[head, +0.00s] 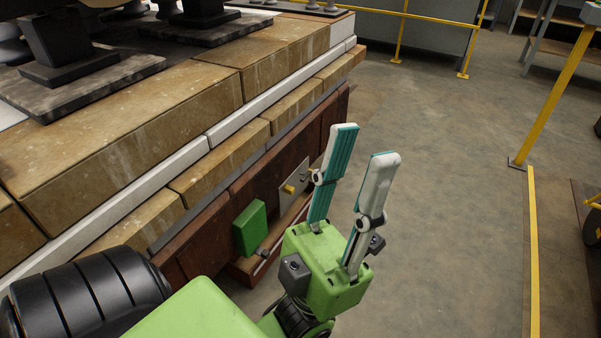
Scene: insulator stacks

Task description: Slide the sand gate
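A pale metal plate with a yellow knob (293,188), which looks like the sand gate, sits low on the red-brown side panel (270,184) of the stone-topped structure. I cannot tell whether it is slid open or shut. My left gripper (364,143) is green with pale, teal-lined fingers. Its fingers are spread apart and point up, with nothing between them. It shows to the right of the plate, apart from the knob. One finger partly covers the area at the plate's right side. My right gripper is out of view.
A green box (250,228) is mounted on the panel left of the plate. A brown ledge (246,268) juts out below. Stone blocks (120,142) overhang above. The concrete floor (440,190) to the right is clear up to a yellow post (552,90) and yellow railings.

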